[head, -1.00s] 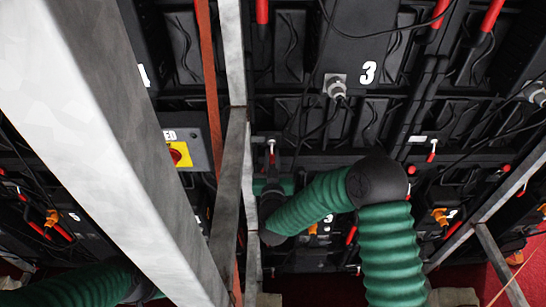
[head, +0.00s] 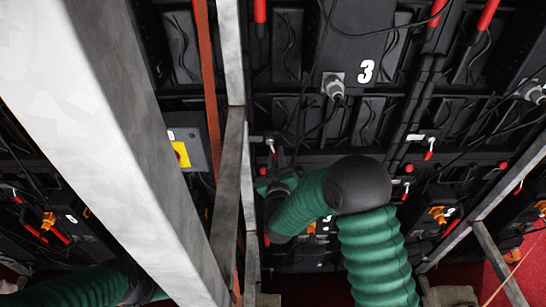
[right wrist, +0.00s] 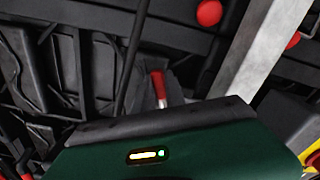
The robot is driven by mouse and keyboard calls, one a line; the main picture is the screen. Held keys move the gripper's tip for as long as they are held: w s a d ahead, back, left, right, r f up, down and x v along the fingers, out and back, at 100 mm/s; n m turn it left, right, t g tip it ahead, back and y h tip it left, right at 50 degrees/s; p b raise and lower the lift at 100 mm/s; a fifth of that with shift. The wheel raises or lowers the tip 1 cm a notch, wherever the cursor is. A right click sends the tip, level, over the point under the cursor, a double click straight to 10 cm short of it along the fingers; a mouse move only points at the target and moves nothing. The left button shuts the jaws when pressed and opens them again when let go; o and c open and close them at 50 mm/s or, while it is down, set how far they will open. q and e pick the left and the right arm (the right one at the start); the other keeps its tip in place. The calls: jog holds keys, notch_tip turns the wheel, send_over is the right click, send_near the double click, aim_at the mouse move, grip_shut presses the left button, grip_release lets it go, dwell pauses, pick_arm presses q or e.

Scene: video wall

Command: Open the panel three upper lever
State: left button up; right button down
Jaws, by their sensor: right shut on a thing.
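The number 3 panel (head: 345,30) is black, with a white "3" at the top middle of the head view. A small red lever (head: 271,146) sits below and left of that number, beside the metal post. It also shows in the right wrist view (right wrist: 158,88), just beyond the gripper's dark edge. My right gripper (head: 274,160) is at this lever and shut on it; its fingertips are small and partly hidden by my wrist. My left arm's green sleeve shows at the lower left; its gripper is hidden behind the beam.
A wide pale metal beam (head: 110,150) crosses the left side. A thinner metal post (head: 232,60) and an orange-red strip (head: 207,80) stand close left of the lever. Cables hang over the panels. A grey box with a yellow plate (head: 182,152) is behind the beam. More red levers (head: 429,150) are at right.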

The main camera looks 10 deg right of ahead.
jog(key=n, duration=0.3)
jog(key=shift+s+d+r, duration=0.1)
jog(key=shift+d+r, duration=0.3)
jog(key=n, duration=0.2)
jog(key=shift+d+r+n, duration=0.3)
jog(key=shift+r+n, duration=0.05)
jog(key=shift+n, duration=0.05)
jog(key=n, duration=0.1)
jog(key=r+n+p, duration=0.1)
jog(key=n, duration=0.1)
jog(key=shift+s+d+r+p, duration=0.1)
jog(key=shift+s+d+p, duration=0.05)
jog(key=shift+d+p, duration=0.15)
jog(key=shift+d+r+n+p, duration=0.1)
jog(key=shift+r+n+p, duration=0.25)
jog(key=shift+n, duration=0.65)
jog(key=shift+r+n+p, duration=0.15)
jog(key=shift+n+p, duration=0.25)
jog(key=shift+n, duration=0.6)
jog(key=c, duration=1.5)
grip_release()
jog(key=shift+o, duration=0.6)
jog(key=shift+r, duration=0.1)
